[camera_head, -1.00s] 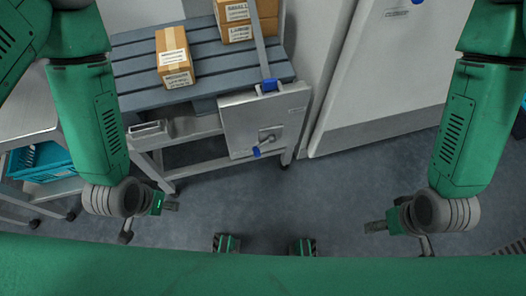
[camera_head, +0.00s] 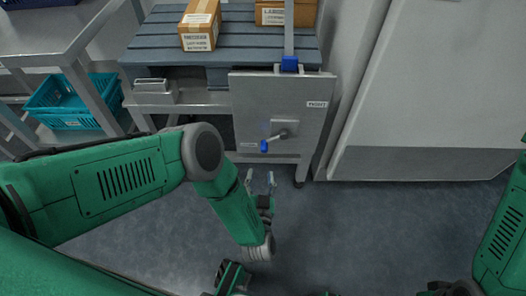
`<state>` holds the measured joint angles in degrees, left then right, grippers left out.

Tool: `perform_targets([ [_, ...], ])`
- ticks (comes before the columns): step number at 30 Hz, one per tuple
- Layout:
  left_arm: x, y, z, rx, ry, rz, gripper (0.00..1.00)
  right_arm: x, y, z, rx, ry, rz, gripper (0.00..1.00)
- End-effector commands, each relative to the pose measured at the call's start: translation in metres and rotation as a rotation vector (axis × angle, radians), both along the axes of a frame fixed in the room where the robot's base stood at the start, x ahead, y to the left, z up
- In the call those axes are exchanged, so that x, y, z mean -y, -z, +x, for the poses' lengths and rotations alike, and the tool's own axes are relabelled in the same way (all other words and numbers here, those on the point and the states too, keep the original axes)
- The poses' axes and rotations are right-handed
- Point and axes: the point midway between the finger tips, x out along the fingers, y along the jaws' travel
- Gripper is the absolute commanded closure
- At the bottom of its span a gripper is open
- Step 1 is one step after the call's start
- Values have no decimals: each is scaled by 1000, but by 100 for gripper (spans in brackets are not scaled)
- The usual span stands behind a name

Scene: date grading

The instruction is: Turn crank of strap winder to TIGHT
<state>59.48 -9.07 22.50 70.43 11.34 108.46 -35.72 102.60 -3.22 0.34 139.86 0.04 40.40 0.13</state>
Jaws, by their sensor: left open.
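The strap winder is a grey metal panel (camera_head: 300,88) on the front of the slatted stand. Its crank (camera_head: 282,133) has a short arm that points left and slightly down, ending in a blue knob (camera_head: 264,146). The knob is beside a small label (camera_head: 249,145) at the panel's lower left. Another label (camera_head: 317,104) is at the upper right; I cannot read either surely. A strap (camera_head: 289,28) runs up from a blue piece (camera_head: 289,64) at the panel's top. My left gripper (camera_head: 260,177) is open and empty, below the knob in the picture and apart from it.
Cardboard boxes (camera_head: 199,25) stand on the blue-grey slatted top (camera_head: 160,55). A metal table (camera_head: 60,30) and teal crates (camera_head: 70,100) are at the left. A large white cabinet (camera_head: 430,90) is at the right. The floor (camera_head: 380,230) is clear. My right arm shows at the lower right.

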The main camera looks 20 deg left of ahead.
Motion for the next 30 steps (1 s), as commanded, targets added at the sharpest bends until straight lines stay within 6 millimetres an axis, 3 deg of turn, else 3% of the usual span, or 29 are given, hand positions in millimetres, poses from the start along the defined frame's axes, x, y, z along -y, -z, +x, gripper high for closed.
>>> perform_targets([
  [9,-19,3,67,2,0,-1,58,1,27,-1,-2,3,-1,38],
  [15,-29,4,96,0,0,-7,58,1,37,-1,-1,2,-1,38],
  [21,-30,1,107,-1,3,-2,58,1,41,-1,-1,1,-1,38],
  [29,-30,1,108,-2,4,-2,58,2,40,0,-1,2,-1,38],
  [30,-30,1,108,-2,3,-3,68,2,40,-1,-1,2,-1,38],
])
